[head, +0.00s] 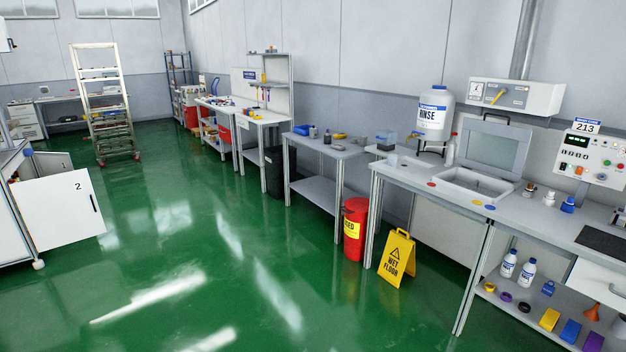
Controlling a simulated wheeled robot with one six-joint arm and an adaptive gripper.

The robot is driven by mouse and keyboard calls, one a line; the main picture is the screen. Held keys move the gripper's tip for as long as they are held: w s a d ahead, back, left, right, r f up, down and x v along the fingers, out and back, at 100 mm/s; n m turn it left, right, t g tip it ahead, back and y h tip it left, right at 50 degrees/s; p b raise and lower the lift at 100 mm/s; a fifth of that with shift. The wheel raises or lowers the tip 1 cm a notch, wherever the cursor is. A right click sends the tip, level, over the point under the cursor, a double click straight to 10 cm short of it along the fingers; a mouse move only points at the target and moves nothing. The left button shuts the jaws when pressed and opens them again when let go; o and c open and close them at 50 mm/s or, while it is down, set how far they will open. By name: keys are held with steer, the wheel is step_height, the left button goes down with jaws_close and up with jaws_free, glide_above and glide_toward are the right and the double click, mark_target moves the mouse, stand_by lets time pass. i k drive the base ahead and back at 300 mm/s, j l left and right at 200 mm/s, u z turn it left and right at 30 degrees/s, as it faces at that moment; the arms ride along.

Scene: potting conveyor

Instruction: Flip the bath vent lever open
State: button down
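A white vent box (540,96) is fixed to the wall at the upper right, with a duct rising from it. A yellow lever (496,97) sits on its front, tilted with its upper end to the right. A round dial is left of the lever. Below the box, a bath (452,186) is set in the workbench, its windowed lid (497,147) raised. My gripper is not in view.
A control panel (594,155) is at right. Green floor is clear across the middle.

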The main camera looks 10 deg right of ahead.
mark_target(503, 90)
steer(key=i, duration=2)
steer(key=i+z, duration=0.15)
steer(key=i, duration=0.35)
steer(key=i+j+z, duration=0.15)
steer(key=i, duration=0.35)
steer(key=i+j+z, duration=0.2)
steer(key=i, duration=0.3)
steer(key=i+j+z, duration=0.15)
steer(key=i, duration=0.35)
steer(key=i+j+z, duration=0.45)
steer(key=i, duration=0.15)
